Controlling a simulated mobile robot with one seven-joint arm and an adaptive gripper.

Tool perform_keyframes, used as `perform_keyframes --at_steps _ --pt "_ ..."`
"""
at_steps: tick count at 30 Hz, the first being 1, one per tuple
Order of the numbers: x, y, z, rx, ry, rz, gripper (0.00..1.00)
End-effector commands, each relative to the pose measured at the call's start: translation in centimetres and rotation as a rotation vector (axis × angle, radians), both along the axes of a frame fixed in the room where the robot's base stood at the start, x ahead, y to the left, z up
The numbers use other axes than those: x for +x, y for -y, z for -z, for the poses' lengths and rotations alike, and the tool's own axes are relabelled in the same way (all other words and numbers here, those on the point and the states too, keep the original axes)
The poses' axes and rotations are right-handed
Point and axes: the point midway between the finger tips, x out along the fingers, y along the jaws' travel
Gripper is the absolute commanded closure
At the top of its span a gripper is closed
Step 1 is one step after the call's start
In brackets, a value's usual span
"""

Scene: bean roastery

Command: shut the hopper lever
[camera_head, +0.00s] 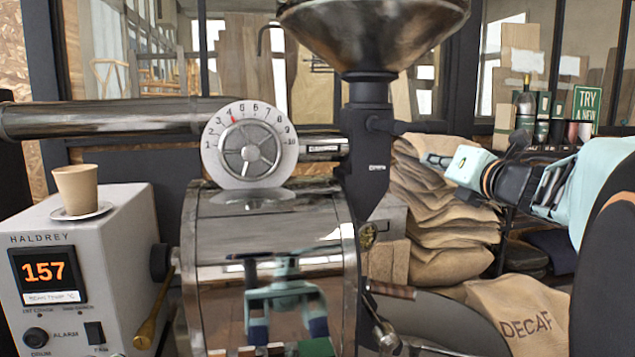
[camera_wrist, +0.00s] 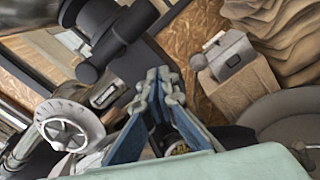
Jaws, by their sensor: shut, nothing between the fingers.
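The hopper lever (camera_head: 408,127) is a dark bar that sticks out to the right, roughly level, from the black column (camera_head: 366,170) under the metal hopper (camera_head: 375,30). In the wrist view a black bar (camera_wrist: 133,30) with a round end crosses beyond my fingers; it looks like the same lever. My gripper (camera_head: 432,159) is to the right of the column, below the lever's outer end, and looks apart from it. In the wrist view my gripper (camera_wrist: 160,82) has its fingertips together with nothing between them. The lever's exact distance from the fingertips is hard to tell.
The roaster drum (camera_head: 270,235) and its dial (camera_head: 249,146) stand left of the column. A control box (camera_head: 120,250) with a paper cup (camera_head: 76,188) is at far left. Stacked sacks (camera_head: 440,210) and a DECAF sack (camera_head: 530,315) lie below my arm. A wooden handle (camera_head: 392,290) projects below.

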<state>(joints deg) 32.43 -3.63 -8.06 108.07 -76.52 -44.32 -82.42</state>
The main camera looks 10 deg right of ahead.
Motion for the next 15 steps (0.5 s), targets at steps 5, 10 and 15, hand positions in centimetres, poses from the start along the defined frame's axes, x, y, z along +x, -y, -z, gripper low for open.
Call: perform_keyframes --at_steps 5,10,15 --pt "0.1 0.9 -0.8 -0.165 0.007 -0.001 1.00" --pt "0.1 1.6 -2.0 -0.298 0.012 0.000 1.00" --pt "0.1 2.0 -2.9 -0.401 0.014 -0.001 1.00"
